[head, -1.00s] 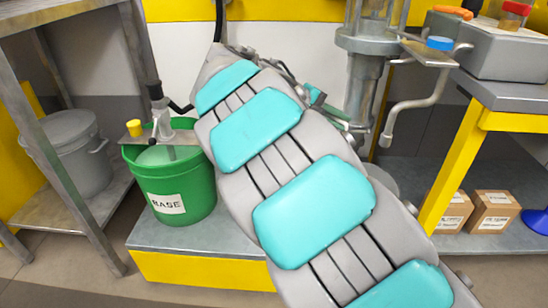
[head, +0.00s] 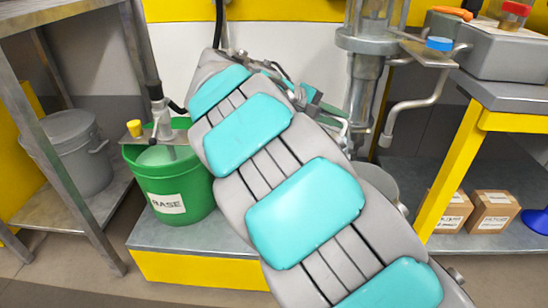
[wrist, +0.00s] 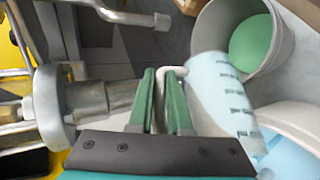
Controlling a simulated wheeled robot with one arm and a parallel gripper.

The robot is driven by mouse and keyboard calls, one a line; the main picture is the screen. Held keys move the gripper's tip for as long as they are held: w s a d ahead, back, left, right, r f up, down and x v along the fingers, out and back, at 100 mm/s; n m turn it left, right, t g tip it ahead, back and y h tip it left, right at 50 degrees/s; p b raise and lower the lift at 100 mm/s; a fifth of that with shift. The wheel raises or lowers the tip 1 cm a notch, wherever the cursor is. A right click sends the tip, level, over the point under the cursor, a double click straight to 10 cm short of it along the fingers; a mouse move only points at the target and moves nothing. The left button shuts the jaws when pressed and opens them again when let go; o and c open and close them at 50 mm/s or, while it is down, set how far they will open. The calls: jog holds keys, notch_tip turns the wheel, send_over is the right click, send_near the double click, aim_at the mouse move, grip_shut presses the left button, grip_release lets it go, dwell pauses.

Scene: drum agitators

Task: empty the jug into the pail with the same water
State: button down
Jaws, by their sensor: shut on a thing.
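In the wrist view my gripper (wrist: 161,78) has its green fingers closed on the pale handle (wrist: 174,73) of a light blue, see-through jug (wrist: 222,95) with dark scale marks. The jug lies slanted in the picture, its upper end by a grey pail (wrist: 286,55) holding green liquid (wrist: 251,43). I cannot tell the jug's true tilt or fill level. A second pale round vessel (wrist: 302,114), with something bluish in it, shows at lower right, partly behind the jug. In the head view a grey pail (head: 380,184) is mostly hidden behind my arm; gripper and jug are hidden there.
A green pail labelled BASE (head: 171,185), with a clamp and bar over it, stands left on the platform (head: 200,238). A lidded grey pail (head: 75,150) sits on the left shelf. A metal mixer column (head: 366,85) with a crank (head: 413,112) stands behind my arm. Boxes (head: 493,210) lie at right.

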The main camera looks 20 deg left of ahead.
aim_at(343, 138)
jog(key=shift+s+a+r+h+p, duration=0.1)
jog(key=shift+a+r+h+p, duration=0.2)
jog(key=shift+a+r+h, duration=0.3)
dwell(1.4)
jog(key=shift+s+a+r+n+t+h+p, duration=0.2)
jog(key=shift+a+r+t+h+p, duration=0.15)
jog(key=shift+a+p, duration=0.35)
jog(key=shift+s+a+r+n+t+h+p, duration=0.1)
jog(key=shift+a+r+n+t+h+p, duration=0.15)
jog(key=shift+a+r+p, duration=0.35)
dwell(0.8)
jog(key=shift+s+a+r+h+p, duration=0.15)
jog(key=shift+a+h+p, duration=0.25)
jog(key=shift+a+p, duration=0.15)
